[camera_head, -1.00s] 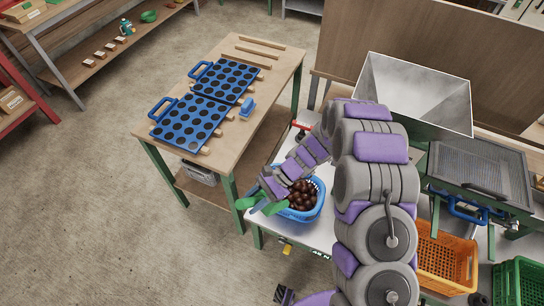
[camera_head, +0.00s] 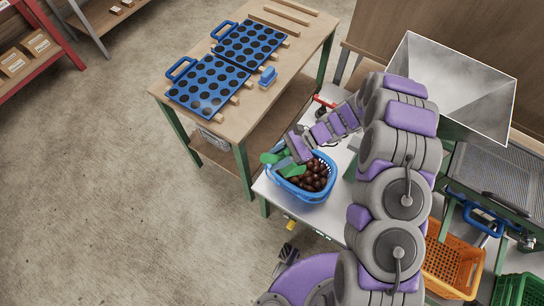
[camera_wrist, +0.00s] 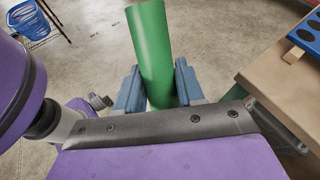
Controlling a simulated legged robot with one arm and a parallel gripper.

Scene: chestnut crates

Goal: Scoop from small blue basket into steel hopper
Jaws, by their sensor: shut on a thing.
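The small blue basket (camera_head: 304,196) stands on a white table and holds brown chestnuts (camera_head: 318,177). My gripper (camera_head: 298,150) is at its back left side. The gripper is shut on the green scoop (camera_head: 300,172), whose lower part overlaps the basket's left side; I cannot tell whether it touches the chestnuts. In the wrist view the round green handle (camera_wrist: 150,50) stands between the two grey-blue fingers (camera_wrist: 158,92). The scoop's bowl is not clear there. The steel hopper (camera_head: 440,72) is at the upper right, behind my arm, and its visible inside looks empty.
A wooden table (camera_head: 220,125) with two blue perforated trays (camera_head: 205,88) and a blue-handled brush (camera_head: 267,77) stands to the left. A mesh screen (camera_head: 495,180) sits below the hopper. An orange crate (camera_head: 452,268) and a green crate (camera_head: 518,290) are at lower right.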

